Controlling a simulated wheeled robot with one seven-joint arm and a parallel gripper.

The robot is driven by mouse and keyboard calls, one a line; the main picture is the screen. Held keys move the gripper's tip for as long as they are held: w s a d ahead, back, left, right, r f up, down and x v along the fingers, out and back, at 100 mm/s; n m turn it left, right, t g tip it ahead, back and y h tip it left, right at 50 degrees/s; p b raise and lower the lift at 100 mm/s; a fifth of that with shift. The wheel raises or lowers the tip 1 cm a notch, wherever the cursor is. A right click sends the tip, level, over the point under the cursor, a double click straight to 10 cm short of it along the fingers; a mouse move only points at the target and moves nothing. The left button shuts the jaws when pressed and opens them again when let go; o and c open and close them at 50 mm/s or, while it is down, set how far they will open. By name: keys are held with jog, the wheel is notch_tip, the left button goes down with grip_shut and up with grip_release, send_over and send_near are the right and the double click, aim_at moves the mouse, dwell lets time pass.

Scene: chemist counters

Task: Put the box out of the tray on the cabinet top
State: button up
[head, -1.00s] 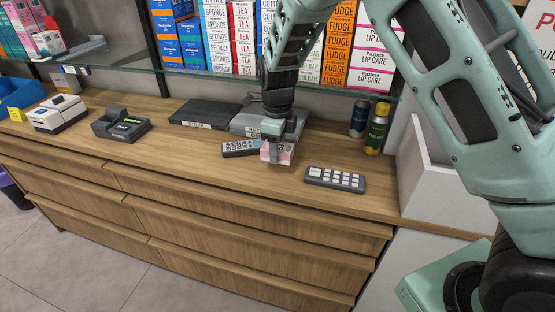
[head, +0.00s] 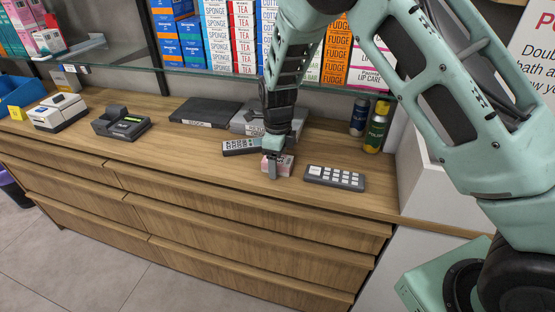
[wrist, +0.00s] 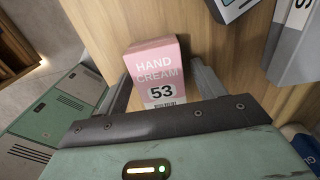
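The box is a small pink and white hand cream carton marked 53 (wrist: 160,78). In the head view the box (head: 286,166) is at the wooden cabinet top (head: 210,165), between the remote and the keypad. My gripper (head: 273,168) points down at it. The lower part of the box is hidden by the gripper body. Whether its underside touches the wood cannot be told.
A dark remote (head: 241,147) lies to the left and a grey keypad (head: 335,178) to the right. Spray cans (head: 376,130) stand at the back right. A grey tray-like object (head: 246,122) and a black flat case (head: 203,112) lie behind. Bare wood lies in front and left.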

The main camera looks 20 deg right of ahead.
notch_tip(320, 180, up, 12)
jog(key=f+b, duration=0.1)
jog(key=s+a+r+n, duration=0.2)
jog(key=s+a+n, duration=0.1)
jog(key=s+n, duration=1.3)
jog(key=s+a+r+n, duration=0.2)
jog(key=s+a+n, duration=0.1)
jog(key=s+n, duration=1.4)
jog(key=shift+s+r+y, duration=0.15)
jog(key=shift+s+y, duration=0.05)
jog(key=shift+y, duration=0.1)
jog(key=shift+a, duration=0.15)
